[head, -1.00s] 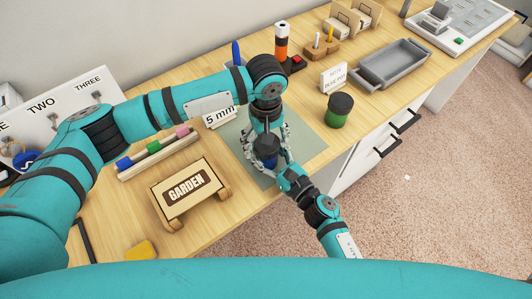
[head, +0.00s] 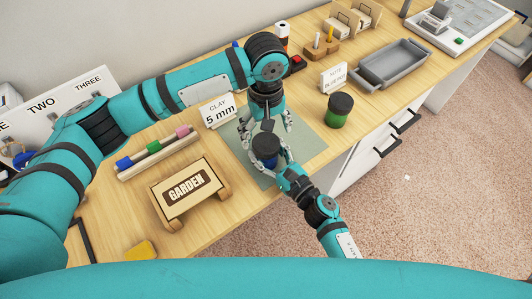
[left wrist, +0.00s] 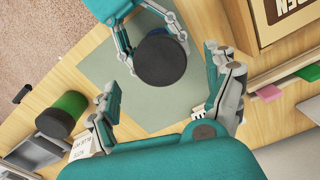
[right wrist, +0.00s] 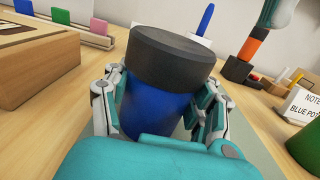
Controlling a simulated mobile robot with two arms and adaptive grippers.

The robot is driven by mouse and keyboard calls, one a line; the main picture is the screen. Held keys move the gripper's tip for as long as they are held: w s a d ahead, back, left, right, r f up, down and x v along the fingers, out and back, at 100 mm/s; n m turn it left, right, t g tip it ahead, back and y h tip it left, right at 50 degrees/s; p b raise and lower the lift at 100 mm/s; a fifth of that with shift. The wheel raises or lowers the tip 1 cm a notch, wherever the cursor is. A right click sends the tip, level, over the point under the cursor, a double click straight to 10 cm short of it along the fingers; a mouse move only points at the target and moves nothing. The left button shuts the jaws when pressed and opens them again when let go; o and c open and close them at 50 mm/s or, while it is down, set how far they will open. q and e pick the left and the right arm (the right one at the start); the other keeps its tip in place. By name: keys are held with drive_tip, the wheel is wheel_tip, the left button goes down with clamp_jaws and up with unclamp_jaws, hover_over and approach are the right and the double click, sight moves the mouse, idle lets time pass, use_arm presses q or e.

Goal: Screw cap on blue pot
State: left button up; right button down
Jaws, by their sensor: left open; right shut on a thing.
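The blue pot (head: 265,161) stands on the grey-green mat (head: 310,143), with a dark grey cap (head: 264,145) on its top. In the right wrist view the cap (right wrist: 172,53) covers the mouth of the blue pot (right wrist: 155,108); I cannot tell how tightly it sits. My right gripper (head: 270,166) is shut around the pot's body from the front right. My left gripper (head: 266,124) is open and empty, apart from the cap. In the left wrist view the cap (left wrist: 160,62) shows beyond its spread fingers (left wrist: 165,88).
A green pot with a dark cap (head: 337,119) stands to the right, near a note sign (head: 333,77) and a grey tray (head: 394,66). A GARDEN sign (head: 187,187), a block rack (head: 155,152) and a "CLAY 5 mm" card (head: 219,112) are to the left.

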sight(266, 142)
use_arm(q)
drive_tip(key=shift+r+n, duration=1.7)
drive_tip(key=shift+r, duration=0.05)
drive_tip(key=shift+f, duration=4.05)
drive_tip(key=c, duration=1.3)
drive_tip(key=o, duration=1.3)
drive_tip(key=shift+o, duration=0.2)
